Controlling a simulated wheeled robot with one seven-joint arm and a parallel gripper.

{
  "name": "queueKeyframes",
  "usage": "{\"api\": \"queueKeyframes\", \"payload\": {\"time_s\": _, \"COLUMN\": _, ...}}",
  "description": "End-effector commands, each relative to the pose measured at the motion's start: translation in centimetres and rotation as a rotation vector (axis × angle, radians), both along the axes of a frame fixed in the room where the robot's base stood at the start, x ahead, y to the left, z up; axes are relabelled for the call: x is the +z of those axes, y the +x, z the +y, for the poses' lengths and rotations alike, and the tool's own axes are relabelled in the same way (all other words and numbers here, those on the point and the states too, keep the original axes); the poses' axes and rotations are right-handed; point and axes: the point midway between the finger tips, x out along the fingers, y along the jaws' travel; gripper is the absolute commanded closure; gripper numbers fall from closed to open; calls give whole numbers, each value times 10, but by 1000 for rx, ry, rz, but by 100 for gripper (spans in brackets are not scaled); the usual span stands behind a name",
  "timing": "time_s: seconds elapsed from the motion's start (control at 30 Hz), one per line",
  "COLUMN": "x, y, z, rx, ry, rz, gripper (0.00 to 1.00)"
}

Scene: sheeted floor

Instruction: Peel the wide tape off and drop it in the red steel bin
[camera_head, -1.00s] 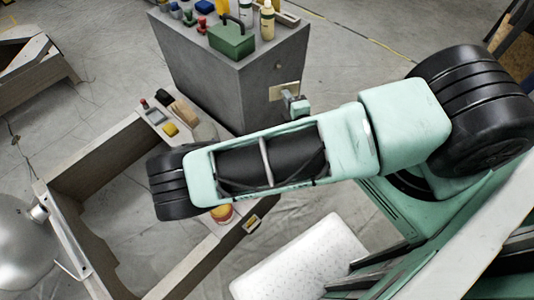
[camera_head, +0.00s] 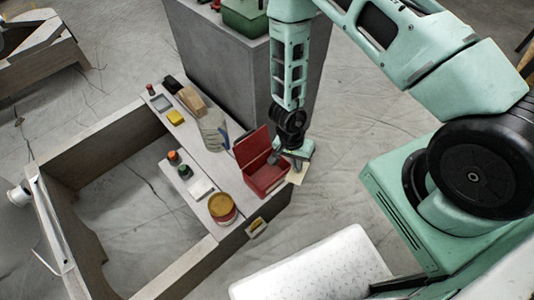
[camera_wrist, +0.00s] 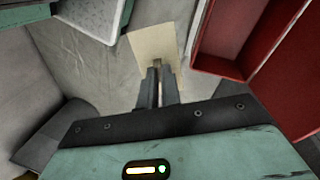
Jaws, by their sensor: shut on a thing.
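My gripper (camera_wrist: 157,70) is shut on the wide tape (camera_wrist: 154,42), a cream, flat piece sticking out past the fingertips in the wrist view. In the head view my gripper (camera_head: 288,158) points down at the right side of the red steel bin (camera_head: 266,181). The tape (camera_head: 299,174) shows there as a small beige piece just right of the bin, outside it. The bin has a raised red lid and stands on the corner of the pale bench frame. In the wrist view the bin (camera_wrist: 211,62) is at the right, its inside partly visible, and the tape is apart from it.
A grey cabinet (camera_head: 225,70) stands behind my gripper, with a green box (camera_head: 245,17) on top. A round tin (camera_head: 222,208), a clear bottle (camera_head: 213,130) and small items share the bench. A white padded panel (camera_head: 315,268) lies front right. Sheeted floor is clear to the right.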

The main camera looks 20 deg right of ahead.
Motion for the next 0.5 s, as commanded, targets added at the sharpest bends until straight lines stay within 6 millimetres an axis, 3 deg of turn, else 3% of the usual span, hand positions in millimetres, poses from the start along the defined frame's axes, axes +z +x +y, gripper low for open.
{"api": "queueKeyframes", "payload": {"time_s": 0.1, "x": -5, "y": 21, "z": 24, "rx": -134, "ry": 54, "rz": -70, "gripper": 100}}
{"api": "queueKeyframes", "payload": {"time_s": 0.23, "x": 3, "y": 52, "z": 52, "rx": -278, "ry": 94, "rz": -156, "gripper": 100}}
{"api": "queueKeyframes", "payload": {"time_s": 0.37, "x": 13, "y": 70, "z": 65, "rx": -353, "ry": 108, "rz": -198, "gripper": 100}}
{"api": "queueKeyframes", "payload": {"time_s": 0.5, "x": 15, "y": 75, "z": 69, "rx": -374, "ry": 111, "rz": -207, "gripper": 100}}
